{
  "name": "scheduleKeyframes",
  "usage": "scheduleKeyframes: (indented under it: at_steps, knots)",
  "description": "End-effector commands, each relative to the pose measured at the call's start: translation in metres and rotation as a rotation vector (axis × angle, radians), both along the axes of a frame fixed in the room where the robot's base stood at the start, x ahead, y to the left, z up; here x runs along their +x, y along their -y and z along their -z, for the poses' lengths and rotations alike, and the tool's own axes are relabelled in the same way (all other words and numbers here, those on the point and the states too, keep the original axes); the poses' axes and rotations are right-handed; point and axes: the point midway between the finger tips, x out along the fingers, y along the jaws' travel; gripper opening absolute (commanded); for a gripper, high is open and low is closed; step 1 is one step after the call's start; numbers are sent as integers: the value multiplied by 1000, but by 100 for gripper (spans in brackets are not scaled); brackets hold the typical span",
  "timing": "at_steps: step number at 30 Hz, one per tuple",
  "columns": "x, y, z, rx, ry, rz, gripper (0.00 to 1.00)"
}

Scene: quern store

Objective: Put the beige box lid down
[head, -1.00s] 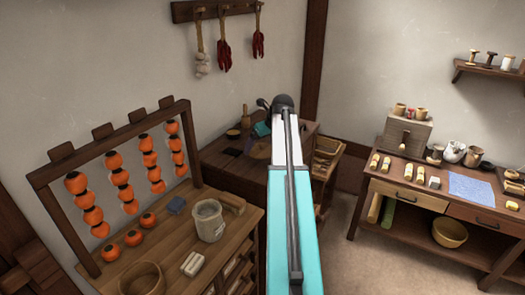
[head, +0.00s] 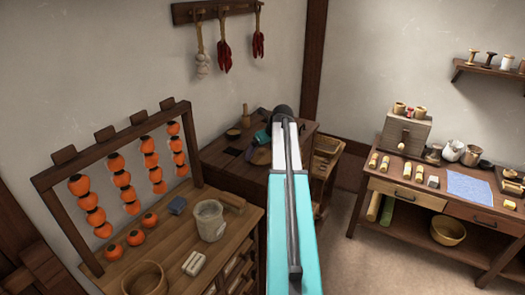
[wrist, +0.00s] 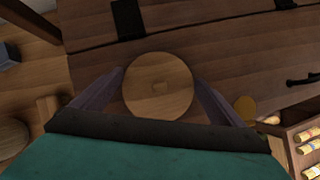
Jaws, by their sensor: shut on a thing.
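In the head view my gripper (head: 262,138) is at the desk (head: 222,172) in the back corner, partly hidden by my arm. The box itself I cannot make out.
Dark flat pieces (wrist: 128,18) lie on the desk. A small yellow round thing (wrist: 245,108) is beside the right finger. A crate of pale rolls (wrist: 300,140) stands at the lower right. A bench with a grey pot (head: 208,220) and a rack of orange fruit (head: 125,180) is nearer, at left.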

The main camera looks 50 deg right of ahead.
Motion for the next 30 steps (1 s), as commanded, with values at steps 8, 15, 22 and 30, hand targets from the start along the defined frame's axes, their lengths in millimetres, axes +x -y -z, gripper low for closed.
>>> scheduleKeyframes:
  at_steps: [8,15,22,30]
  knots:
    - [0,0,2,0,0,0,100]
    - [0,0,0,0,0,0,100]
    - [-6,-1,-11,-1,1,0,100]
    - [-22,-2,-36,-2,2,2,100]
